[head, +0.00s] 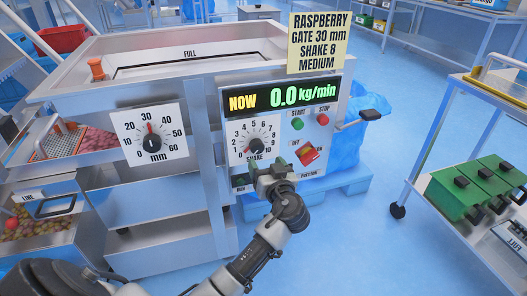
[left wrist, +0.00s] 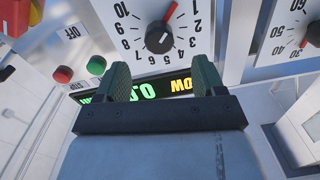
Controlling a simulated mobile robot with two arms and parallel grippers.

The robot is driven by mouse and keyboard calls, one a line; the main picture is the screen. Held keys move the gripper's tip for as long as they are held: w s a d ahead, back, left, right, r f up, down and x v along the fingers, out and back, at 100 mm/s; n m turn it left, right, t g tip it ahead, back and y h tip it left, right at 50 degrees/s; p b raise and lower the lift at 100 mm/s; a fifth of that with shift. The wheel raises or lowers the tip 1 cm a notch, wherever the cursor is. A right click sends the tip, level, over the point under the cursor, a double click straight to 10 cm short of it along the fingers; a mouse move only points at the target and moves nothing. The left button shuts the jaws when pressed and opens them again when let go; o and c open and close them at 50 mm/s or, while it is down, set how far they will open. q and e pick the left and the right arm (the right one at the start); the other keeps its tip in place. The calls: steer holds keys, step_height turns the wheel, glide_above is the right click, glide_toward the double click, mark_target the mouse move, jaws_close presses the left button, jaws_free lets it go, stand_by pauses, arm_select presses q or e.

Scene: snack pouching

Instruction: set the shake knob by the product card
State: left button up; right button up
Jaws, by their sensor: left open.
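The shake knob (head: 254,147) is a black knob on a white dial marked 0 to 10, below the green readout. In the left wrist view the shake knob (left wrist: 159,38) appears upside down, its red pointer near the 0 end of the scale. The yellow product card (head: 318,43) reads raspberry, gate 30 mm, shake 8, medium. My left gripper (head: 270,170) is just below and right of the dial, in front of the panel. Its two fingers (left wrist: 163,78) are apart and empty, not around the knob. My right gripper is not in view.
The gate dial (head: 151,142) at the left points at about 30. Start (head: 298,124) and stop (head: 323,119) buttons and a red switch (head: 307,154) sit right of the shake dial. A cart with green bins (head: 456,195) stands at the right, across clear floor.

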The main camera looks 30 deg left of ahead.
mark_target(259, 151)
arm_select(q)
steer(key=x, duration=0.8)
steer(key=shift+w+a+f, duration=0.1)
steer(key=shift+w+a, duration=0.05)
steer(key=c, duration=0.9)
